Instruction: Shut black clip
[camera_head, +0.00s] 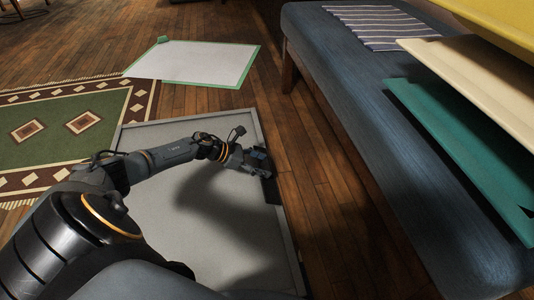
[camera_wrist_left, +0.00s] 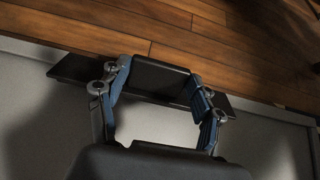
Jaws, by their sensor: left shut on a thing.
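The black clip (camera_wrist_left: 160,76) is a dark block on a long flat black bar lying along the rim of a grey panel (camera_head: 190,255). In the wrist view, the two blue-padded fingers of my left gripper (camera_wrist_left: 158,88) are on either side of the block, shut on it. In the head view, my left gripper (camera_head: 258,160) is at the right rim of the panel, and part of the black clip (camera_head: 272,190) shows just below it. The underside of the clip is hidden. My right gripper is not in view.
A blue bench (camera_head: 390,120) with a striped cloth (camera_head: 380,27) stands to the right, with cream (camera_head: 480,75) and teal (camera_head: 450,140) boards above it. A white sheet with green edges (camera_head: 195,62) and a green rug (camera_head: 60,130) lie on the wooden floor.

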